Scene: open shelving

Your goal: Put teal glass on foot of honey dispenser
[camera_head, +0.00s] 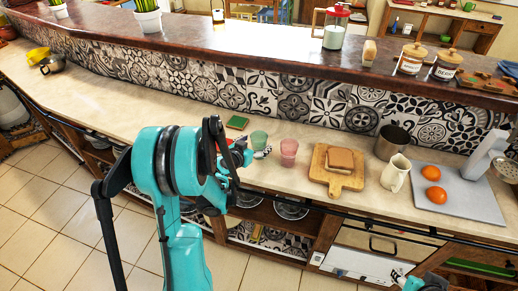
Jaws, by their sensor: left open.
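The teal glass (258,140) stands upright on the lower counter, just beyond my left gripper (248,153). The gripper is open, and its fingertips are close to the glass. I cannot tell whether they touch it. My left arm hides part of the area around the gripper. A small amber container (218,16) on the raised ledge at the back may be the honey dispenser; it is too small to be sure, and its foot cannot be made out. My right gripper (398,275) is low at the bottom right, and its jaws are unclear.
A pink glass (289,153) stands right of the teal one. A green block (237,122) lies behind. A cutting board (337,182) with bread, a cream pitcher (396,174), a metal pot (391,142) and a grey board (462,196) with oranges are further right. The counter's left stretch is mostly clear.

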